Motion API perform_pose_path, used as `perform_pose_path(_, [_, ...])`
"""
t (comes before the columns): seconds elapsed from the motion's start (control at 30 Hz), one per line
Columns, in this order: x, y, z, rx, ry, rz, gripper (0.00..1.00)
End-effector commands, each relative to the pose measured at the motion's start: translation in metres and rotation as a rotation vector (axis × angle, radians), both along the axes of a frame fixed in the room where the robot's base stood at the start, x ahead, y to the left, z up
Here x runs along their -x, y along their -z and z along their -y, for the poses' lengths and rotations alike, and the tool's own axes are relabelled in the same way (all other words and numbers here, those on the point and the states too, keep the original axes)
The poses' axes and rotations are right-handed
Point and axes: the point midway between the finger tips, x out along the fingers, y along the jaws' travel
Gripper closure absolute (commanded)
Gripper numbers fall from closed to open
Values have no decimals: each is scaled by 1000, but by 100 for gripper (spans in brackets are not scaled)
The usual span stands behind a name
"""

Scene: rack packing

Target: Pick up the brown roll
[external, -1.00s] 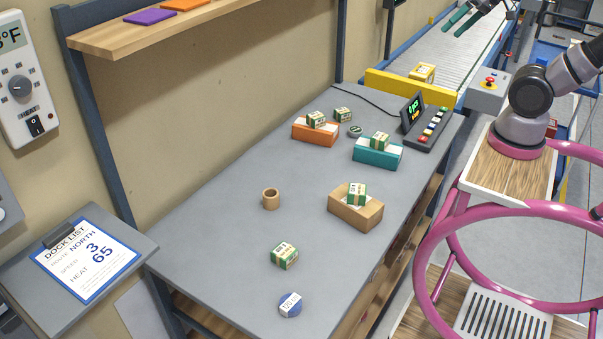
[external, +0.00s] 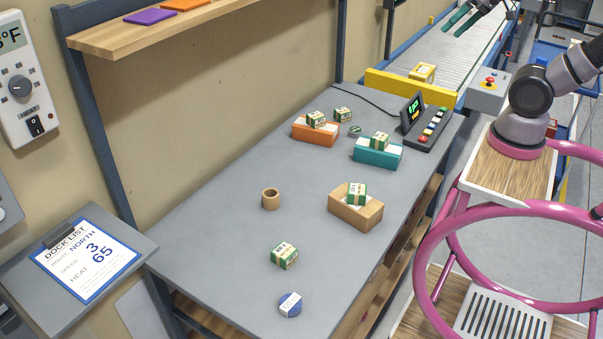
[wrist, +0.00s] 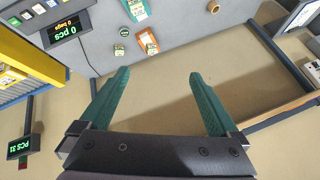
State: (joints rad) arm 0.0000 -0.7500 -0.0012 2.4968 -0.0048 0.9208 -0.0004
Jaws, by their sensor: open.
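The brown roll (external: 270,199) stands upright on the grey table, left of the brown box, with its hollow top showing. In the wrist view a small brown ring (wrist: 214,7) at the top edge looks like the same roll. My gripper (external: 476,16) is at the top of the external view, above the conveyor and far from the roll. In the wrist view its two green fingers (wrist: 158,97) are spread apart with nothing between them.
A brown box (external: 345,214), an orange box (external: 301,133) and a teal box (external: 375,157) hold small green-and-white packages. A loose package (external: 284,256) and a blue-rimmed round item (external: 290,304) lie nearer the front. A keypad console (external: 430,130) stands at the far end. Table around the roll is clear.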

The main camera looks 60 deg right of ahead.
Motion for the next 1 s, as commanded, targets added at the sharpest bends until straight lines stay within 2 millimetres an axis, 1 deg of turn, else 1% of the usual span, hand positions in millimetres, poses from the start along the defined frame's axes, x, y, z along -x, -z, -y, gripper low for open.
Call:
perform_pose_path(0.27, [-1,0,0,-1,0,-1,1])
perform_pose_path(0.37, [-9,-1,-5,-17,1,-20,1])
perform_pose_path(0.43, [-21,-1,-12,-43,3,-49,1])
perform_pose_path(0.47, [-29,0,-17,-59,4,-66,1])
perform_pose_path(0.57, [-59,2,-36,-122,10,-134,1])
perform_pose_path(0.6, [-73,5,-44,-152,15,-164,1])
perform_pose_path(0.77, [-126,22,-81,-268,37,-286,1])
perform_pose_path(0.8, [-139,27,-90,-299,42,-316,1])
perform_pose_path(0.87, [-159,38,-105,-344,55,-364,1])
perform_pose_path(1.0, [-203,68,-140,-451,88,-478,1])
